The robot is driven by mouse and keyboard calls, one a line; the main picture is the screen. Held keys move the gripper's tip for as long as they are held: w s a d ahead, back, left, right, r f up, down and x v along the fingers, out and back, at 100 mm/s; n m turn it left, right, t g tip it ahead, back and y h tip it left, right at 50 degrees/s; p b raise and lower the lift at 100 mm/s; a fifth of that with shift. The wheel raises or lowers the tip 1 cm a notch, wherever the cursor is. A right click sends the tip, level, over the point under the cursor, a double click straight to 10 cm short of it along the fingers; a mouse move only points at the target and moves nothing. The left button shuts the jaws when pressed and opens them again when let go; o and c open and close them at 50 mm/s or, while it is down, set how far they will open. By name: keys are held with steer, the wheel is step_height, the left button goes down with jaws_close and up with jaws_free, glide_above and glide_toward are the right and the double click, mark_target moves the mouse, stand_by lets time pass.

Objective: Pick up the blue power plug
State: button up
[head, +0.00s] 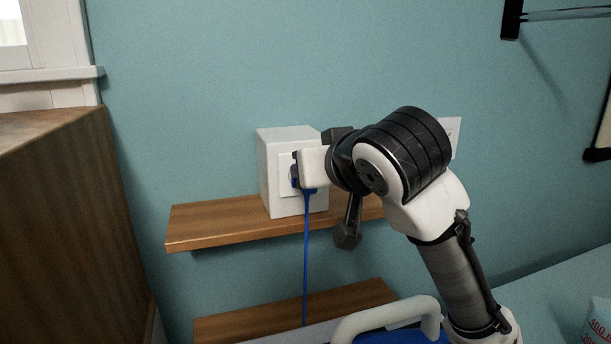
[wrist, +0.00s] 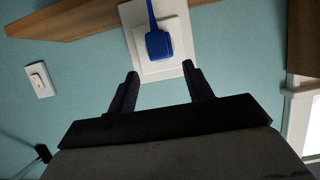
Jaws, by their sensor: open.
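The blue power plug (wrist: 158,44) sits in the outlet face of a white box (head: 272,165), with its blue cord (head: 306,240) hanging down past the shelf. In the head view the plug (head: 294,178) is mostly hidden behind my gripper (head: 297,170). In the wrist view my gripper (wrist: 160,71) is open and empty, its two dark fingers pointing at the plug. The plug lies roughly midway between the finger lines, just beyond the tips. The fingers do not appear to touch it.
The box stands on a wooden shelf (head: 205,222), with a second shelf (head: 350,301) below. A wall switch (wrist: 39,79) is beside it. A wooden cabinet (head: 60,220) stands at left. A white-handled basket (head: 385,318) is low in front.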

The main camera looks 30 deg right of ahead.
mark_target(307, 193)
steer(key=shift+f+p+x, duration=0.15)
steer(key=shift+p+x, duration=0.35)
steer(key=shift+x, duration=0.8)
steer(key=shift+f+p+x, duration=0.15)
steer(key=shift+p+x, duration=0.3)
steer(key=shift+x, duration=0.85)
steer(key=shift+s+a, duration=0.1)
jaws_close()
